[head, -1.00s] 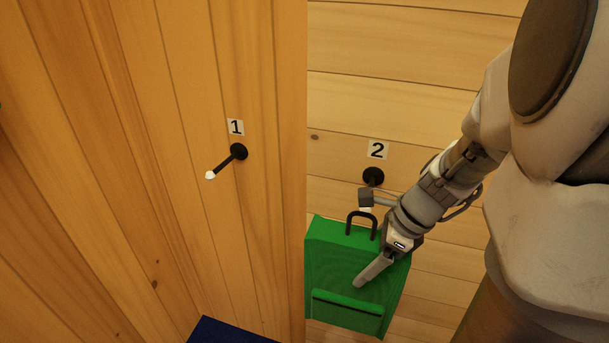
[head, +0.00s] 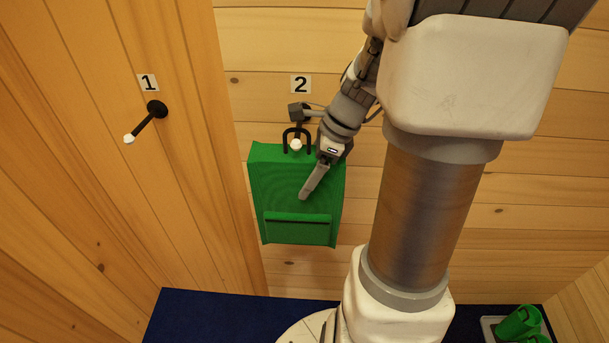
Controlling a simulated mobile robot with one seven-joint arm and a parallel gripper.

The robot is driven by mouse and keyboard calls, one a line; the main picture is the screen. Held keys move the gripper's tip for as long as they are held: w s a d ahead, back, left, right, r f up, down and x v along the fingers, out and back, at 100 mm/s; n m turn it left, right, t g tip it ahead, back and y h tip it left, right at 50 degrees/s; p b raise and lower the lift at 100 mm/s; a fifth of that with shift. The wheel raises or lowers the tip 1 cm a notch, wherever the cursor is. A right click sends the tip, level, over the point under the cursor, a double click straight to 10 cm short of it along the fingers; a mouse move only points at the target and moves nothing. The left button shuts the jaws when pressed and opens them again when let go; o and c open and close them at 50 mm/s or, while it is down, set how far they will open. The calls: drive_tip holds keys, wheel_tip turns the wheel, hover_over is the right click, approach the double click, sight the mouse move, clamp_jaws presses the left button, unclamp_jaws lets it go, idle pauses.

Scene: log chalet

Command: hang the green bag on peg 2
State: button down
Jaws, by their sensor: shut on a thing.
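The green bag (head: 292,210) hangs upright in front of the plank wall, below the label "2". Its dark handle loop (head: 286,136) stands up from the top edge. Peg 2 (head: 297,145) shows its white tip within the loop's outline, so the peg appears to pass through the loop. The peg's base is mostly hidden by my wrist parts. My gripper (head: 312,185) is shut on the bag near its upper right. One finger lies across the front face; the other is hidden behind the bag.
Peg 1 (head: 146,124), black with a white tip, is empty on the left wall panel. A blue surface (head: 220,315) lies below. A tray with green items (head: 520,322) is at the bottom right.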

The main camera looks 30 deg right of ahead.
drive_tip(key=shift+w+d+f, duration=0.25)
drive_tip(key=shift+w+d, duration=0.05)
drive_tip(key=shift+w, duration=0.2)
drive_tip(key=shift+w+d+f, duration=0.2)
drive_tip(key=shift+w+d, duration=0.1)
drive_tip(key=shift+w, duration=0.2)
unclamp_jaws()
drive_tip(key=shift+f, duration=0.1)
